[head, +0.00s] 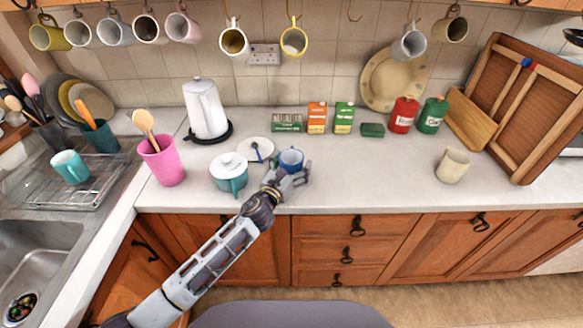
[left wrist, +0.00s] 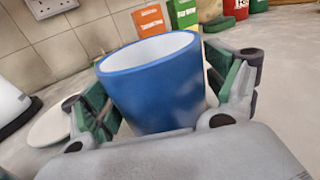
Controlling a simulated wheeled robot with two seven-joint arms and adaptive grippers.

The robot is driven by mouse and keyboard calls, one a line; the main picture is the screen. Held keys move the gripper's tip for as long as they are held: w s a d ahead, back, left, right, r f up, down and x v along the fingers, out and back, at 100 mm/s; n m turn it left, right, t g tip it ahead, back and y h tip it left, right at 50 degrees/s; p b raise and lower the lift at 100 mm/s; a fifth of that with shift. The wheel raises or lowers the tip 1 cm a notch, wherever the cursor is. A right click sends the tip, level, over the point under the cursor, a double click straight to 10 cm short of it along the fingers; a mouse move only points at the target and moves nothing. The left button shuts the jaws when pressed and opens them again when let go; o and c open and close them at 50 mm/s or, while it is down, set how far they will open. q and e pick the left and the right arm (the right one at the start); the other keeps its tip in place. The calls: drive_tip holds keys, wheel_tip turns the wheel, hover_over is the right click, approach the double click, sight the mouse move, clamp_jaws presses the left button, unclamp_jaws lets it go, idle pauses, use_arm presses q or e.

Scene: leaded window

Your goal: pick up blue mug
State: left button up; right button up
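In the left wrist view the blue mug (left wrist: 155,88) fills the middle. The fingers of my left gripper (left wrist: 168,98) are spread, one on each side of the mug, with green pads facing it. The pads are close to its wall; I see no clear grip. The mug's handle is not visible. My right gripper is out of view.
A pink utensil cup (head: 162,161) and white kettle (head: 206,110) stand farther left. A cream mug (head: 453,166) stands at right. The worktop between is clear.

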use_arm(q)
drive_tip(key=c, duration=1)
drive_tip(key=shift+r, duration=0.3)
drive_tip(key=shift+c, duration=0.2)
drive_tip(key=shift+r, duration=0.6)
wheel_tip(320, 180, up, 8)
drive_tip(key=p, duration=0.2)
drive_tip(key=shift+r, duration=0.2)
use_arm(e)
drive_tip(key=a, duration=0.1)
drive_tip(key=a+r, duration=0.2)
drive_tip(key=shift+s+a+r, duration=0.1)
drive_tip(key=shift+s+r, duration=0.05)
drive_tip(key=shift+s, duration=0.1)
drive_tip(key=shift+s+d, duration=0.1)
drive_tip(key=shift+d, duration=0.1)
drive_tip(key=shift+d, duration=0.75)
